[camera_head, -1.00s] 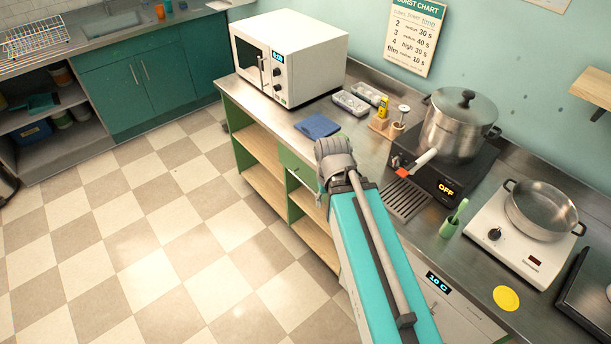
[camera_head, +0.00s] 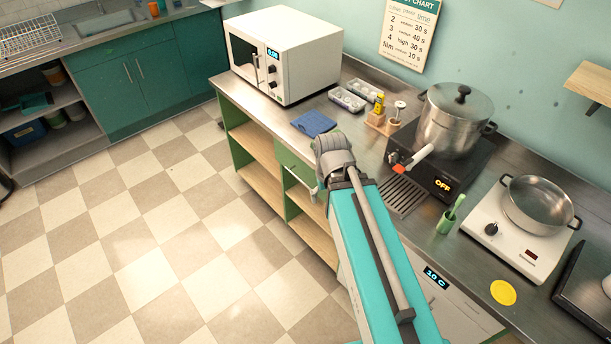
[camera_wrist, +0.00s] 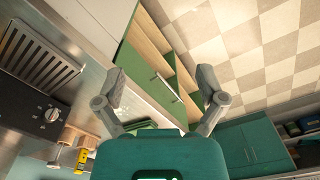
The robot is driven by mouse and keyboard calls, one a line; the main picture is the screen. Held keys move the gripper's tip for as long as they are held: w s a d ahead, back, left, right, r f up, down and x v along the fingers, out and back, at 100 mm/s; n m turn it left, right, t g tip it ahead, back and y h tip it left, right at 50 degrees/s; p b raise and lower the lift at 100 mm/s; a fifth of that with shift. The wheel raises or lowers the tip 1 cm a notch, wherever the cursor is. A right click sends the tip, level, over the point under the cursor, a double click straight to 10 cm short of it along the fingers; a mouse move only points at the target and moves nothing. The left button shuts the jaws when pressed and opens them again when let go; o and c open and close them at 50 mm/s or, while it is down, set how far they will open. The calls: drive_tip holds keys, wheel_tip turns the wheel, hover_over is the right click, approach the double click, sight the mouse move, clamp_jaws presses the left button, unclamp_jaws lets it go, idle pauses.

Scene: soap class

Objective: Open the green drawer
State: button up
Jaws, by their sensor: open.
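The green drawer (camera_head: 290,163) is in the front of the counter, below the top and to the left of my arm in the head view. It looks shut; my arm covers part of its front. Its pale bar handle (camera_head: 300,178) shows beside my wrist. In the wrist view the green drawer front (camera_wrist: 178,100) and its handle (camera_wrist: 167,87) lie beyond my fingers. My gripper (camera_wrist: 161,76) is open, its two fingers spread wide, with nothing held. The handle appears between the fingers but farther off, with no contact visible.
Open wooden shelves (camera_head: 262,182) adjoin the drawer. A blue cloth (camera_head: 313,123) lies on the counter above it, near a microwave (camera_head: 285,55). A pot (camera_head: 455,120) stands on a black heater to the right. The checkered floor (camera_head: 150,235) before the counter is clear.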

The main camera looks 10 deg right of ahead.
drive_tip(key=shift+f, duration=0.25)
drive_tip(key=c, duration=0.4)
drive_tip(key=shift+w+d+f+b, duration=0.15)
drive_tip(key=shift+f+b, duration=0.2)
drive_tip(key=shift+b, duration=0.25)
drive_tip(key=shift+c, duration=0.2)
drive_tip(key=w+d+f+n+t+h+b, duration=0.1)
drive_tip(key=w+f+h+b, duration=0.15)
drive_tip(key=f+b, duration=0.3)
drive_tip(key=w+d+f+t+h+b, duration=0.1)
drive_tip(key=w+d+f+h+b, duration=0.15)
drive_tip(key=f+b, duration=0.35)
drive_tip(key=n+t+h+b, duration=0.7)
drive_tip(key=n+t+b, duration=0.55)
drive_tip(key=b, duration=2.65)
approach(300, 180)
wheel_tip(300, 180, down, 2)
drive_tip(key=s+a+m+t, duration=0.2)
drive_tip(key=s, duration=0.1)
drive_tip(key=shift+w+d+f, duration=0.1)
drive_tip(key=shift+d+f, duration=0.05)
drive_tip(key=shift+d, duration=0.1)
drive_tip(key=shift+g, duration=0.25)
drive_tip(key=shift+p+x, duration=1.2)
drive_tip(key=shift+x, duration=5.65)
